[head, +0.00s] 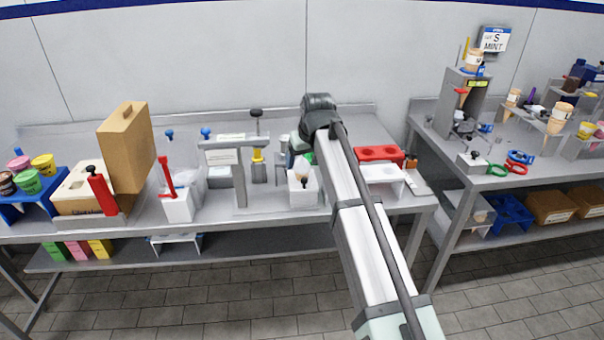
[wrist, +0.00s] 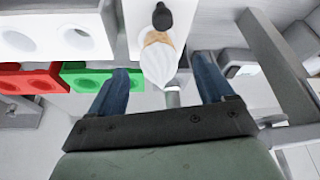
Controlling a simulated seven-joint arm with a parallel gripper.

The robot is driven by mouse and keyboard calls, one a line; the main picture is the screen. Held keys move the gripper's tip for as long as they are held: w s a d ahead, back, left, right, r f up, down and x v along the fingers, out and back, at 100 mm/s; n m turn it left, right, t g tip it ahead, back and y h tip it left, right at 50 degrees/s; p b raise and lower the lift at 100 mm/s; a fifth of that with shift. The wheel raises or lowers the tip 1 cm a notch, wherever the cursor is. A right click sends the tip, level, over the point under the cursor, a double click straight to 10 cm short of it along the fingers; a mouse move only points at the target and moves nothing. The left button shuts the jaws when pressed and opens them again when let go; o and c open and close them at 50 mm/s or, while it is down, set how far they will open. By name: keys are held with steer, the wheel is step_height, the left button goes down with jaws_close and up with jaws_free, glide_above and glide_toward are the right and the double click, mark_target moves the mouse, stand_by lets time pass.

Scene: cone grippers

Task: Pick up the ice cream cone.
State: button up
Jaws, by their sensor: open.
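An ice cream cone with a white swirl (head: 301,168) is at a small white box (head: 302,190) on the middle bench. In the wrist view the white swirl (wrist: 162,65) and a tan cone edge show just ahead of my gripper (wrist: 161,80). The two blue fingers are open, one on each side of the swirl with a gap on both sides. The cone's lower part is hidden. In the head view my arm hides most of the gripper.
A black knob (wrist: 162,16) is on the white box just beyond the cone. A green holder (wrist: 88,75) and red holder (wrist: 28,80) lie left in the wrist view. A grey stand (head: 238,170) is left of the box. More cones (head: 556,118) stand on the right bench.

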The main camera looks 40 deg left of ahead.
mark_target(302, 168)
steer(key=shift+x, duration=2.6)
steer(key=c, duration=0.8)
steer(key=shift+r, duration=5)
steer(key=shift+c, duration=0.2)
